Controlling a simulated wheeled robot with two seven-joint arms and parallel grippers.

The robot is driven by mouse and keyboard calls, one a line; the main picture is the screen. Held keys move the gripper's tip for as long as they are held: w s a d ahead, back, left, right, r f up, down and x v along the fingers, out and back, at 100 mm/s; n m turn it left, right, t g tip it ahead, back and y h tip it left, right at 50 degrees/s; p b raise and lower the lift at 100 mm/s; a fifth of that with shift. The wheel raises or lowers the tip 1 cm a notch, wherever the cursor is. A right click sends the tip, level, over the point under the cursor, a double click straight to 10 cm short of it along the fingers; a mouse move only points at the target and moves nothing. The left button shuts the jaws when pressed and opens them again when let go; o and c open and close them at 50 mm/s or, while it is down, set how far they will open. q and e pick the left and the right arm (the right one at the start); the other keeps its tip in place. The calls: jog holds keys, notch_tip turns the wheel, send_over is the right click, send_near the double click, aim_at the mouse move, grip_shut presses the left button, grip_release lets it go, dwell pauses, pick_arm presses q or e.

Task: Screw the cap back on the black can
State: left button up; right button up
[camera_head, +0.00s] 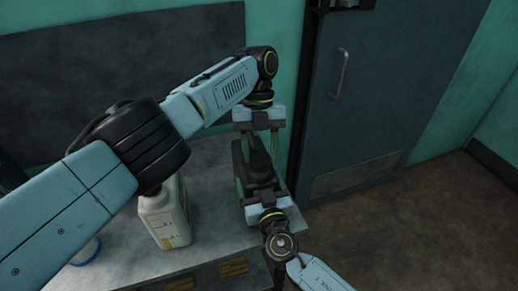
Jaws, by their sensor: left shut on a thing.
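The black can (241,160) stands at the right end of the grey table, partly covered by both grippers. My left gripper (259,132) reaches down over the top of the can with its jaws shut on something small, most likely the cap. The cap itself is hidden between the fingers, and I cannot tell whether it touches the can's neck. My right gripper (262,182) comes up from the bottom right, close against the near side of the can. Its fingertips are mostly hidden, so its grip on the can is unclear.
A white jug (165,218) stands on the table (212,205), left of the can and partly under my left arm. A blue-rimmed round item (86,252) sits at the lower left. A grey door (375,100) and open brown floor (430,220) lie to the right.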

pick_arm(q)
jog(key=shift+w, duration=0.15)
jog(key=o, duration=0.9)
jog(key=shift+r, duration=0.1)
jog(key=shift+r, duration=2.2)
